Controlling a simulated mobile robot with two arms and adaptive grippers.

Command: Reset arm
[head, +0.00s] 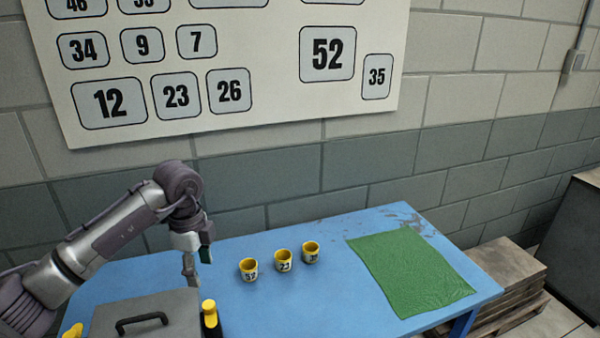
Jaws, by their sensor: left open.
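My left gripper (198,262) hangs over the left part of the blue table (330,235), its fingers pointing down. It is open with nothing between the fingers. It is to the left of three small yellow cups and apart from them. The nearest cup (248,269) is marked 52, the middle cup (283,261) is marked 23, and the number on the right cup (311,253) is too small to read surely. All three cups stand upright in a slanting row. My right gripper is not in view.
A green mat (410,270) lies flat at the table's right end, with nothing on it. A grey box-like shape with a black handle (142,321) is at the lower left, beside a yellow-topped black object (210,316). A numbered board (250,60) hangs on the wall. Wooden pallets (505,275) are stacked right.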

